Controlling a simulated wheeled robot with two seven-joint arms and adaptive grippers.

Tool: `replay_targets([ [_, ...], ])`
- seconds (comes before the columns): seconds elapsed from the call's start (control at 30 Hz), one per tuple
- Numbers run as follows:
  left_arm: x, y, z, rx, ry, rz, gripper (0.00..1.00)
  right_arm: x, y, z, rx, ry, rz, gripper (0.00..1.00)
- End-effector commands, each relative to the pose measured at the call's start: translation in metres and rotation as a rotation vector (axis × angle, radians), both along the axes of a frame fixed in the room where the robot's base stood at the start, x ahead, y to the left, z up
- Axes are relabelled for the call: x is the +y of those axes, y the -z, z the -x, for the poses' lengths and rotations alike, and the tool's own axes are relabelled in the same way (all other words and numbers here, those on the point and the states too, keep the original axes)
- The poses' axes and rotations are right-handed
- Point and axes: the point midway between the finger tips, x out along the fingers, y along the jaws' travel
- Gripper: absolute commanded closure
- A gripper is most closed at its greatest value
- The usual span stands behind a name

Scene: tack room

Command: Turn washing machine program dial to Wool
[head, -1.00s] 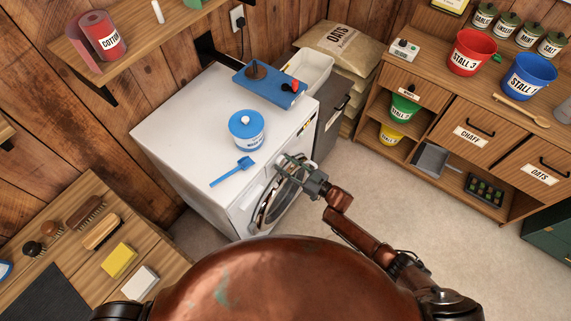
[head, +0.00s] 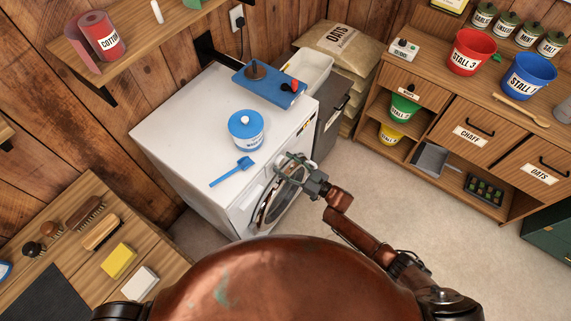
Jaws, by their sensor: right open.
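The white washing machine (head: 185,120) stands against the wood wall, its front facing the lower right. Its round door (head: 268,210) shows on the front, partly behind my right gripper and my body. My right gripper (head: 284,166) is open at the upper front of the machine, above the door, with its fingers pointing at the control panel. The program dial cannot be made out; the fingers cover that part of the panel. The program labels, Wool among them, cannot be read from here. My left gripper is not in view.
On the machine top are a blue-and-white tub (head: 246,133), a blue scoop (head: 232,171) and a blue board (head: 268,88). A dark cabinet (head: 333,125) stands close to the machine's right. Open floor (head: 430,215) lies to the right.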

Motion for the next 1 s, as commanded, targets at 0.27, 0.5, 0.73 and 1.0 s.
replay_targets([
  [0.27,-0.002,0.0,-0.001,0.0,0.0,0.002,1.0,-0.035,0.002,0.024,0.001,0.002,0.003,0.46],
  [0.5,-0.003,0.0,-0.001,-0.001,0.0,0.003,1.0,-0.074,0.001,0.053,0.002,0.001,0.002,0.46],
  [0.73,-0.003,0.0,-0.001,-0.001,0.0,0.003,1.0,-0.094,0.0,0.067,0.001,0.001,0.001,0.46],
  [1.0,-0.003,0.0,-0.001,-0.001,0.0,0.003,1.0,-0.097,0.0,0.07,0.001,0.001,0.001,0.46],
])
